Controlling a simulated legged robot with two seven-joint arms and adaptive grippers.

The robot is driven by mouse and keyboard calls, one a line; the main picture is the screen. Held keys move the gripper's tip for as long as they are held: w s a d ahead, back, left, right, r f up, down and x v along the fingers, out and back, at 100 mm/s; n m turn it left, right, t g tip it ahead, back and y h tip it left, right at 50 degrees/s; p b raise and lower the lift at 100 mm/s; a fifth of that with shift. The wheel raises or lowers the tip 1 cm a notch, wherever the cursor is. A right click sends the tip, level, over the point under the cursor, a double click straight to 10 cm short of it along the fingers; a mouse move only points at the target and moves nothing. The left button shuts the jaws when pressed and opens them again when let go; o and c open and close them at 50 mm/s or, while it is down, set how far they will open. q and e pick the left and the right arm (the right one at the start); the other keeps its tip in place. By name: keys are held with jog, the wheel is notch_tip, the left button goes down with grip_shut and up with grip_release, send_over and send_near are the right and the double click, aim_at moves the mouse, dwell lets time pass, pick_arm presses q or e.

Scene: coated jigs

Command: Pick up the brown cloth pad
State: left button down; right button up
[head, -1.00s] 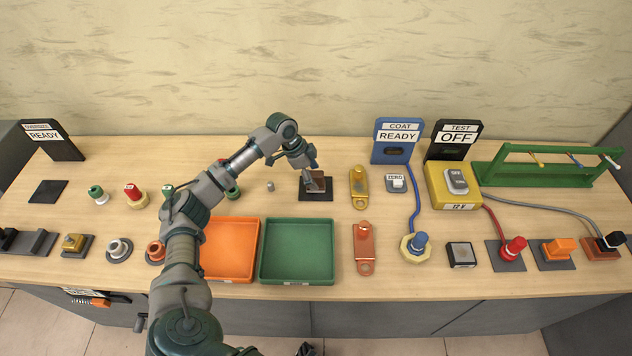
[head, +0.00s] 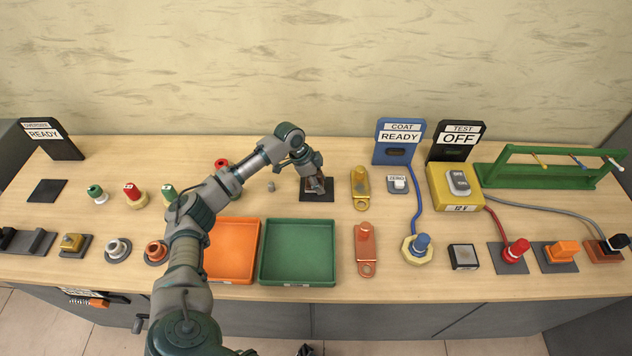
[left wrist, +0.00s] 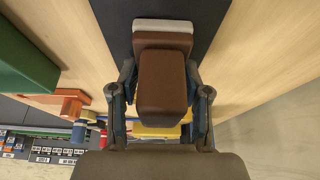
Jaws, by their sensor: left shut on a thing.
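The brown cloth pad (left wrist: 163,85) is a brown block with a wider brown part and a pale grey layer at its far edge in the left wrist view. My left gripper (head: 317,188) is shut on it, with one finger on each side. In the head view the gripper hides most of the pad. The pad is over the dark mat (head: 309,196), which also shows in the left wrist view (left wrist: 215,15). I cannot tell whether the pad touches the mat.
An orange tray (head: 229,279) and a green tray (head: 297,283) lie in front of the mat. A yellow tagged part (head: 359,186) is just right of it. A small grey piece (head: 271,186) is to its left. The blue COAT READY sign (head: 398,152) stands behind right.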

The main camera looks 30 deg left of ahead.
aim_at(319, 173)
pick_arm(q)
jog(key=shift+s+d+f, duration=0.1)
jog(key=shift+f, duration=0.1)
pick_arm(e)
jog(key=shift+d, duration=0.1)
pick_arm(q)
jog(key=shift+d+r, duration=0.15)
jog(key=shift+r, duration=0.45)
notch_tip(319, 173, up, 2)
jog(key=shift+r+p, duration=0.25)
jog(key=shift+p, duration=0.15)
jog(key=s+a, duration=0.2)
jog(key=s, duration=0.2)
jog(key=s+a, duration=0.3)
jog(key=s, duration=0.1)
jog(key=s+a+r+p, duration=0.1)
jog(key=s+a, duration=0.2)
jog(key=s, duration=0.1)
jog(key=shift+s+r, duration=0.1)
jog(key=shift+s, duration=0.2)
jog(key=shift+s+a+r, duration=0.1)
jog(key=shift+s+a, duration=0.1)
jog(key=shift+s, duration=0.25)
pick_arm(e)
jog(key=shift+s+f, duration=0.15)
jog(key=shift+f, duration=1.1)
jog(key=shift+s+f, duration=0.1)
jog(key=shift+f, duration=1.15)
